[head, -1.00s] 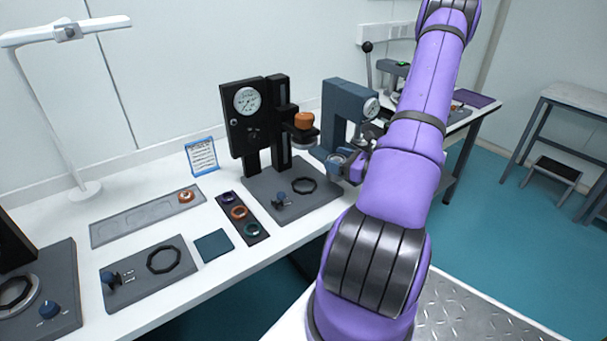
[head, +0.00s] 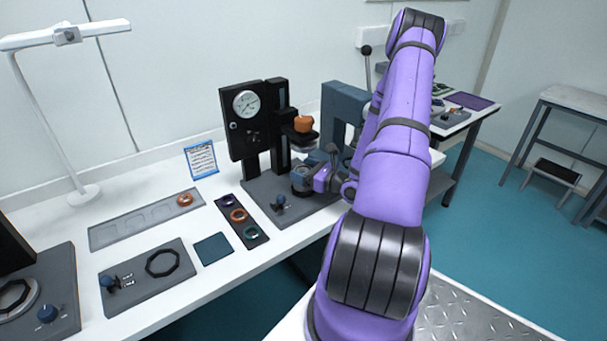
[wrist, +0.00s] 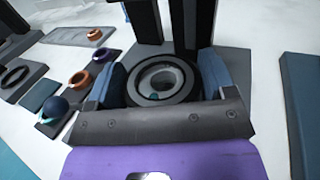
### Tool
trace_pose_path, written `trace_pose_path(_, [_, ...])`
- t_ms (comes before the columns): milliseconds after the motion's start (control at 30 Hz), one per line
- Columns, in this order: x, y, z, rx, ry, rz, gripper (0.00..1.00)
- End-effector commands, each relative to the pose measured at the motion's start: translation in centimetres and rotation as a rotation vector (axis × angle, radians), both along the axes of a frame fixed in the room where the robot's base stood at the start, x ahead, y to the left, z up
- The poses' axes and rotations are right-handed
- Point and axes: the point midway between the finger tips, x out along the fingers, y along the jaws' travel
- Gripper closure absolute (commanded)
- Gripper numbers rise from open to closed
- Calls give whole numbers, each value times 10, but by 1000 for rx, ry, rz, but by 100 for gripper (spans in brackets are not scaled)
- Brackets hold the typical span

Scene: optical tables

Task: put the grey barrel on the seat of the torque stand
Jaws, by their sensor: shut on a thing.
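In the head view my gripper (head: 312,179) is over the base plate of the black dial stand (head: 246,122), which I take as the torque stand. The octagonal black seat seen there earlier is now hidden behind my gripper and the barrel. I cannot tell whether the barrel touches the seat. The stand's orange-topped head (head: 304,124) is above and behind my gripper.
A blue press (head: 337,105) stands close behind on the right. A rack of coloured rings (head: 238,215), a teal pad (head: 213,248) and a plate with another octagonal ring (head: 163,263) lie left. A blue knob (head: 279,203) is on the stand's base, near my gripper.

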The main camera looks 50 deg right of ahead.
Motion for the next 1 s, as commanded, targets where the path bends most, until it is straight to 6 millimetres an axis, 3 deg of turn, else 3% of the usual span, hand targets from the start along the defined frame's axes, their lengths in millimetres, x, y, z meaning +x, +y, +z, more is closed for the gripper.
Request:
trace_pose_path(133, [0,0,-13,2,0,0,55])
trace_pose_path(467, [0,0,-14,0,-1,1,55])
trace_pose_path(500, [0,0,-15,0,0,1,19])
trace_pose_path(600, [0,0,-15,0,0,1,0])
trace_pose_path(867, [0,0,-13,0,0,1,0])
trace_pose_path(1000, [-13,-2,-13,1,1,0,0])
